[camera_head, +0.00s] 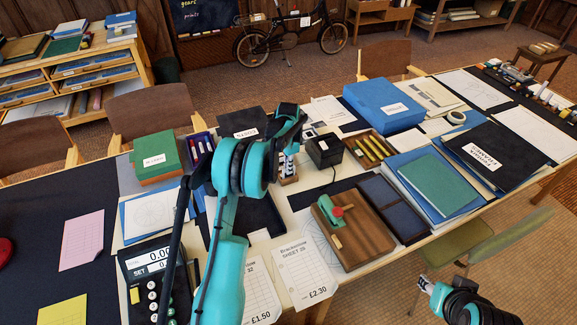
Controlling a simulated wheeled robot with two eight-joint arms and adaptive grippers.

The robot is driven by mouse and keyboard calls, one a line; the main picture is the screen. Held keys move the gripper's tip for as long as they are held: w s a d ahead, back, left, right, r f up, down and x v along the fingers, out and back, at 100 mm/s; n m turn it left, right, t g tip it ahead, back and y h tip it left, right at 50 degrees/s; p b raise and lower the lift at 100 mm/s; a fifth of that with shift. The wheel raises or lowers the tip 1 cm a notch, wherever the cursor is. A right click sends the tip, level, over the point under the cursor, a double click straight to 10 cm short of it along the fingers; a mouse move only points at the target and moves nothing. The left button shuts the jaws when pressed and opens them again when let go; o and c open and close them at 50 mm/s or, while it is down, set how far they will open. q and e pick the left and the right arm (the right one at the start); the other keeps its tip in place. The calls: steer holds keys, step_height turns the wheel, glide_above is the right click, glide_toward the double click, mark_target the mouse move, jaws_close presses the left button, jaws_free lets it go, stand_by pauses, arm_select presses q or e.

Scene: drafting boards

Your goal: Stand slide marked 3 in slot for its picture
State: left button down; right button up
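My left gripper (289,148) reaches over the middle of the table, fingers pointing down. Just below it is a small light-wood holder (289,181) with pale and dark upright pieces, largely hidden by the fingers. I cannot tell whether the gripper touches or grips any of them. My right gripper (426,285) is at the lower right, in front of the table edge, and only partly in frame. A small white and dark piece shows at its tip; I cannot tell whether it is a fingertip or a held thing. No slide marked 3 or picture for it can be made out.
A black box (324,151) stands right of the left gripper. A wooden board with a green tool (345,225), a tray of yellow pieces (371,147), a calculator (155,285), a green box (156,158) and a blue box (384,104) crowd the table.

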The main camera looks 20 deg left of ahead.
arm_select(q)
steer(key=shift+f, duration=0.2)
steer(key=c, duration=1.6)
jaws_free()
steer(key=shift+c, duration=0.2)
step_height(320, 180, up, 12)
